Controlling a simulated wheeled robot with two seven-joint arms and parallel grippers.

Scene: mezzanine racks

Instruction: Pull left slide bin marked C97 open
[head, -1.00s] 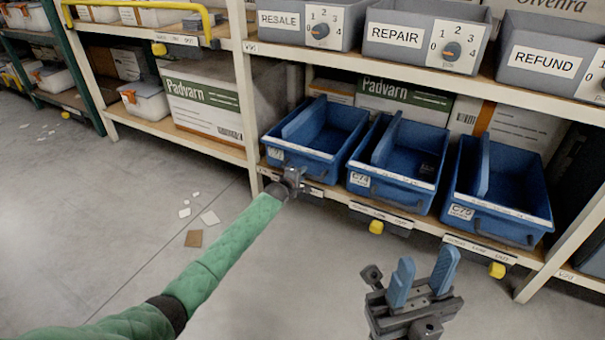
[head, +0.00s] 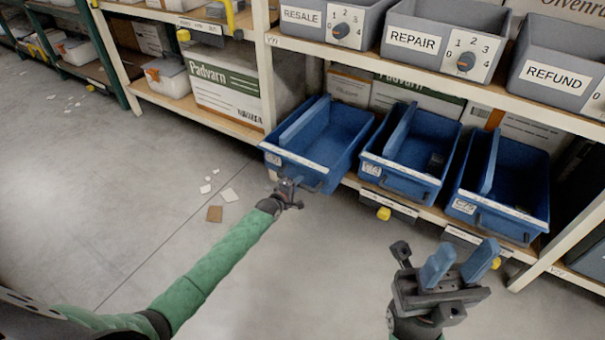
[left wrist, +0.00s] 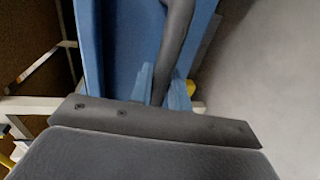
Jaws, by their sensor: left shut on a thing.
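The left slide bin (head: 318,140) is a blue open bin with a divider, on the low shelf at the left of three. It juts out past the shelf edge, further than the other two. Its label (head: 272,159) is too small to read surely. My left gripper (head: 290,190) is at the bin's front, shut on its dark handle (left wrist: 176,40), which runs between the blue fingertips in the left wrist view (left wrist: 162,88). My right gripper (head: 460,265) is open and empty, out over the floor in front of the right bins.
Two more blue bins, marked C74 (head: 398,183) and C75 (head: 490,213), stand to the right on the same shelf. Yellow-tipped parts (head: 384,214) hang below the shelf edge. Grey bins (head: 440,40) fill the shelf above. The floor (head: 130,210) in front is clear but for scraps.

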